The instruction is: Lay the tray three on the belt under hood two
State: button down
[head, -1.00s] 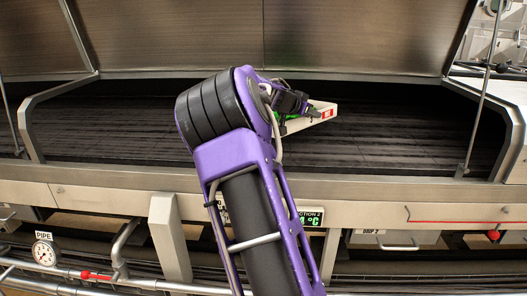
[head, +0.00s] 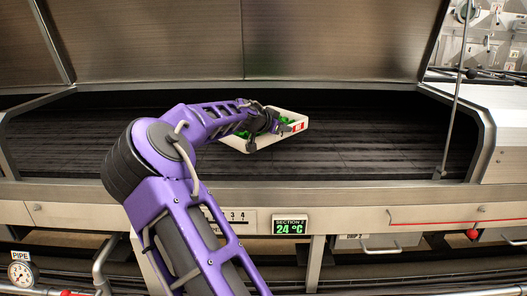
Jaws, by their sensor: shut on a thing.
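A shallow white tray (head: 262,142) with green contents and a red-and-white label on its right end is over the dark belt (head: 365,145), under the raised hood (head: 340,40). My gripper (head: 272,126) is shut on the tray near its label end. My arm hides part of the tray's left side. I cannot tell whether the tray touches the belt or hangs a little above it. A display (head: 290,226) below the opening reads "SECTION 2" and 24 °C.
Metal side walls and a thin rod (head: 453,95) bound the opening on the right. A steel front ledge (head: 380,195) runs below the belt. The belt right of the tray is bare. A pipe gauge (head: 20,273) is at lower left.

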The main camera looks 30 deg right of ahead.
notch_tip(320, 180, down, 9)
jog(key=shift+r+b, duration=0.2)
jog(key=shift+b, duration=0.15)
jog(key=shift+f, duration=0.15)
jog(key=c, duration=0.9)
grip_release()
jog(key=v, duration=1.2)
